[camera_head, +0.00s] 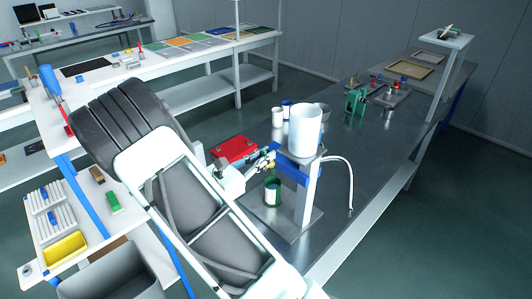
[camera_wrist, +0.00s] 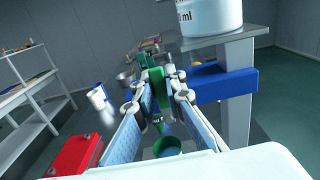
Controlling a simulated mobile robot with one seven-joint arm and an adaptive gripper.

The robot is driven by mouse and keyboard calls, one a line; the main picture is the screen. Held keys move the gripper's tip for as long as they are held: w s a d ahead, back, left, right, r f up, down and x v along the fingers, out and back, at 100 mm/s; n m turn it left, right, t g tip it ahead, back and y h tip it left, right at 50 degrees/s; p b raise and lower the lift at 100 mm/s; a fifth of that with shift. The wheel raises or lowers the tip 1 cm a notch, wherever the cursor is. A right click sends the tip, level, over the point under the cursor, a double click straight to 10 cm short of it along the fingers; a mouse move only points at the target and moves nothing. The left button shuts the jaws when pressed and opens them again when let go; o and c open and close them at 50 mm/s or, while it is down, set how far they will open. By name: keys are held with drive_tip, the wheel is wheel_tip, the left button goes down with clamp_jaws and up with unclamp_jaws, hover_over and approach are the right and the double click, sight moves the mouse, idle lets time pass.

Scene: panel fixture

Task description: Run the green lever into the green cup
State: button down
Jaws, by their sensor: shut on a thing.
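The green lever (camera_wrist: 156,78) stands between the two fingers of my gripper (camera_wrist: 159,90) in the wrist view. My gripper is shut on it, at the front of a dispenser stand. In the head view my gripper (camera_head: 266,160) reaches the stand from the left and hides the lever. In the wrist view the cup's open rim (camera_wrist: 167,147) shows below the spout. I cannot make out any flow.
A white tank (camera_head: 305,130) sits on top of the stand, above a blue crossbar (camera_head: 298,172). A red box (camera_head: 234,149) lies left of the stand. White and blue cups (camera_head: 281,112) stand behind it. A white hose (camera_head: 345,178) curves down on the right. Green fixtures (camera_head: 355,102) stand farther back.

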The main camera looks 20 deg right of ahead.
drive_tip(key=c, duration=2)
unclamp_jaws()
drive_tip(key=shift+o, duration=0.2)
drive_tip(key=v, duration=1.2)
drive_tip(key=shift+r, duration=0.1)
